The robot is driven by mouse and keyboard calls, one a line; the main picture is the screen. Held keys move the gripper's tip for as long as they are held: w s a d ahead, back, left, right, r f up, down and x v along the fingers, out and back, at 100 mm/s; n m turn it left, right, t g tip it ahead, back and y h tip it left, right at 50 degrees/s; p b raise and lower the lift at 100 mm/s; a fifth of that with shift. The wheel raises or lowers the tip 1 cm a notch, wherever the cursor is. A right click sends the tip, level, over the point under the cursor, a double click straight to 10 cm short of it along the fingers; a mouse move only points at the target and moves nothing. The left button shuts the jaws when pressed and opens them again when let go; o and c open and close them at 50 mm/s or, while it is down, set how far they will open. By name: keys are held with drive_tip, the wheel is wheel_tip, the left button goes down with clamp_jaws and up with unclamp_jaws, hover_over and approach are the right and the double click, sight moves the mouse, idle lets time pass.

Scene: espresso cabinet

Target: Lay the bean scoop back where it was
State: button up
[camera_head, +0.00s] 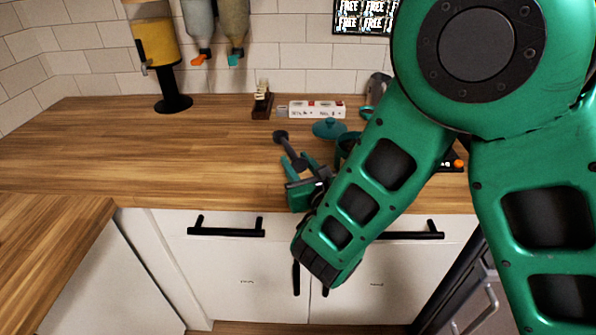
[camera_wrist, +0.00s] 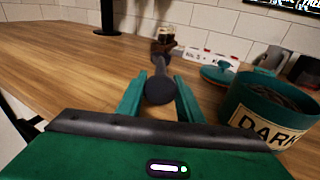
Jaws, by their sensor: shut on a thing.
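The dark grey bean scoop (camera_head: 288,145) is held over the front part of the wooden counter in the head view. One end points toward the back wall, and its round near end (camera_wrist: 158,90) sits between my green fingers in the wrist view. My gripper (camera_head: 291,170) is shut on the scoop. A teal canister labelled "DARK" (camera_wrist: 262,118) stands open to the right of my gripper, with dark contents. In the head view my arm hides most of it. I cannot tell whether the scoop touches the counter.
A teal lid (camera_head: 329,128) lies behind the canister. A white power strip (camera_head: 317,109) and a small dark brown holder (camera_head: 262,105) are near the wall. A yellow dispenser (camera_head: 155,45) stands at the back left. The left counter is clear.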

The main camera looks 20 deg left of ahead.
drive_tip(key=shift+f, duration=1.25)
drive_tip(key=o, duration=1.1)
